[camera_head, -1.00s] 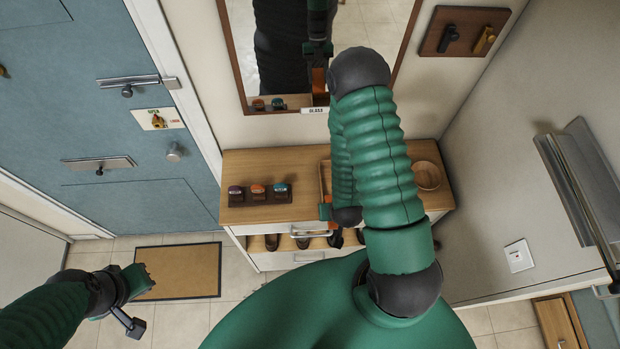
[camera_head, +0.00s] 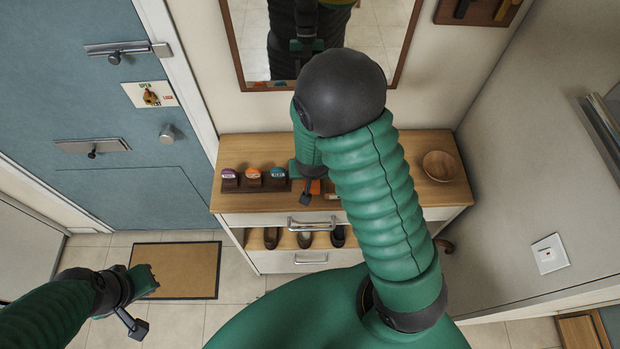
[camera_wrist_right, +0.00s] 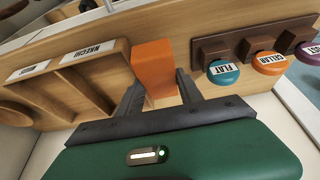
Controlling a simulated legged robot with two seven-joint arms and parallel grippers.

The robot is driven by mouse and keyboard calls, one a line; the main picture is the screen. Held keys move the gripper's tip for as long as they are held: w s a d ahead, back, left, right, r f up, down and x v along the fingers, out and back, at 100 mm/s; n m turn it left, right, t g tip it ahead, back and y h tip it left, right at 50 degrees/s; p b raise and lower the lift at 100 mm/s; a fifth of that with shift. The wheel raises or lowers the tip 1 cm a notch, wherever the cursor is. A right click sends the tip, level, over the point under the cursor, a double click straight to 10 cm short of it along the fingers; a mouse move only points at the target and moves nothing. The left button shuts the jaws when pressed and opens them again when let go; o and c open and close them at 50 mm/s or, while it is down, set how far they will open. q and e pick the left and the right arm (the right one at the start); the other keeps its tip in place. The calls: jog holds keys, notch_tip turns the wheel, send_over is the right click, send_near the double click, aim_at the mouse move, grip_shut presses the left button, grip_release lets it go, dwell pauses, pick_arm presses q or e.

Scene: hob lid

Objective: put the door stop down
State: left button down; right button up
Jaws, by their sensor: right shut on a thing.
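The orange door stop (camera_wrist_right: 154,62) is held between the dark fingers of my right gripper (camera_wrist_right: 160,92) in the wrist view. In the head view a bit of the orange door stop (camera_head: 315,187) shows beside my right gripper (camera_head: 306,190), over the wooden cabinet top (camera_head: 400,145). My forearm hides much of it there. I cannot tell whether the door stop touches the wood. My left gripper (camera_head: 148,281) hangs at the lower left above the floor, away from the cabinet; its jaws are too small to read.
Purple, orange and teal labelled knobs (camera_head: 254,176) on dark blocks stand left of the right gripper. A wooden tray with labelled compartments (camera_wrist_right: 90,75) lies on its other side. A round wooden bowl (camera_head: 439,165) sits at the cabinet's right. A mirror (camera_head: 375,40) hangs behind.

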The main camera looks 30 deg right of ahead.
jog(key=x, duration=0.4)
jog(key=shift+s+f, duration=0.2)
jog(key=shift+s, duration=0.15)
grip_shut()
jog(key=shift+s+a+r, duration=0.1)
jog(key=shift+s+a, duration=0.1)
jog(key=shift+a, duration=0.25)
jog(key=o, duration=1.2)
grip_release()
jog(key=shift+a, duration=0.2)
jog(key=shift+o, duration=1.1)
jog(key=shift+w, duration=0.1)
jog(key=shift+d, duration=0.35)
